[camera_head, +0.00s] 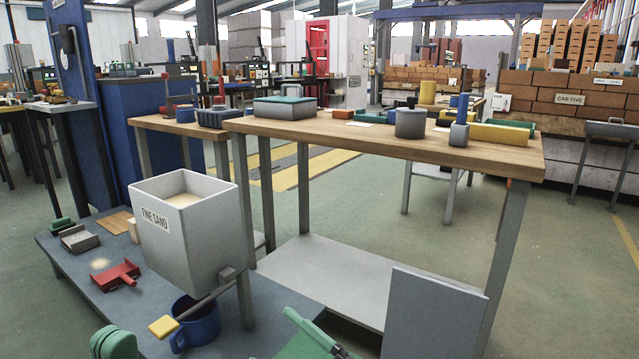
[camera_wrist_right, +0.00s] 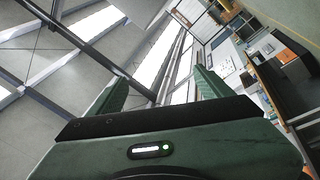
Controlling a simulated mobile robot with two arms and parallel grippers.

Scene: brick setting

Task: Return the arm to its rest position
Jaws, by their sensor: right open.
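My left gripper (camera_head: 113,343) shows only as a rounded, ridged green part at the bottom left edge of the head view. Its jaw gap is not clear and no held thing shows. It is low, in front of the grey low bench (camera_head: 75,262). My right gripper (camera_wrist_right: 158,88) fills the lower part of the right wrist view. Its two green fingers stand apart with nothing between them, and the ceiling is behind them. A green part with a black piece (camera_head: 312,335) at the bottom middle of the head view is cut off, and I cannot tell what it is.
A wooden table (camera_head: 345,137) behind holds boxes and a grey cylinder (camera_head: 410,123). A grey panel (camera_head: 432,315) stands at right.

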